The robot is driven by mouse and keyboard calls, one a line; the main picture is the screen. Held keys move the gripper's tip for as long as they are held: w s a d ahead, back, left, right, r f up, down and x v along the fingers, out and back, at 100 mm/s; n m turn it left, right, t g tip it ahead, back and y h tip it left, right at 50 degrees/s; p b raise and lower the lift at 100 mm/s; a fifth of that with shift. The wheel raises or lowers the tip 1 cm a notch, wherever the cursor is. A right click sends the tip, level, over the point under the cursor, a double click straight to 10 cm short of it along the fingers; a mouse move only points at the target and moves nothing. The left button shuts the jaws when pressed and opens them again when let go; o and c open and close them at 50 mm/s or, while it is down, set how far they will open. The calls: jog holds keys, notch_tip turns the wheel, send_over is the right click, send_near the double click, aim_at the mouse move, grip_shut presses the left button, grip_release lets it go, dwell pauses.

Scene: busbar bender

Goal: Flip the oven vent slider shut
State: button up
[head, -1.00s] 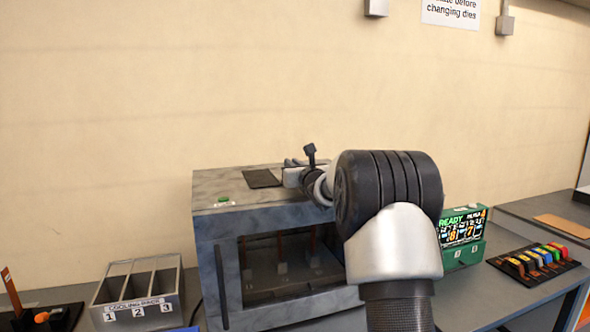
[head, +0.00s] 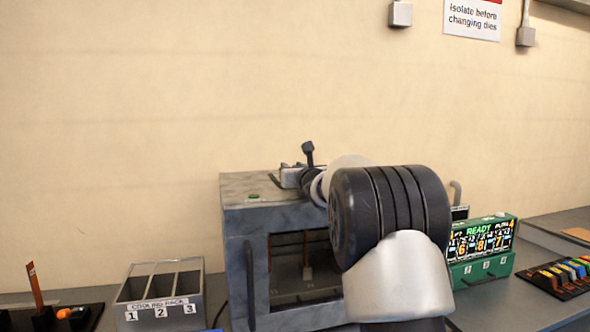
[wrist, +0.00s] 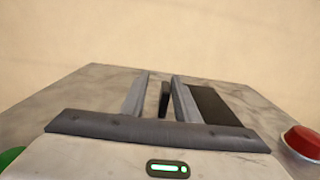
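The oven (head: 234,262) is a grey mottled box with a dark front window on the bench; my arm covers its right part. My gripper (head: 282,178) is low over the oven top. In the wrist view its two grey fingers (wrist: 158,98) are apart. A narrow dark upright piece, probably the vent slider's tab (wrist: 164,98), shows between them; contact cannot be told. A dark vent plate (wrist: 212,105) lies on the oven top just right of the fingers. The slider's position along the vent is hidden.
A green button (head: 253,196) is at the oven's top left; a red button (wrist: 303,141) shows at right in the wrist view. A cooling rack (head: 160,295) stands left. A green display unit (head: 481,268) reading READY and coloured blocks (head: 562,274) are right.

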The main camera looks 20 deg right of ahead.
jog(key=shift+d, duration=0.15)
jog(key=shift+s, duration=0.1)
jog(key=shift+s, duration=0.25)
jog(key=s+b, duration=0.3)
jog(key=s, duration=1.3)
jog(key=shift+s+b, duration=0.3)
jog(key=shift+s, duration=0.1)
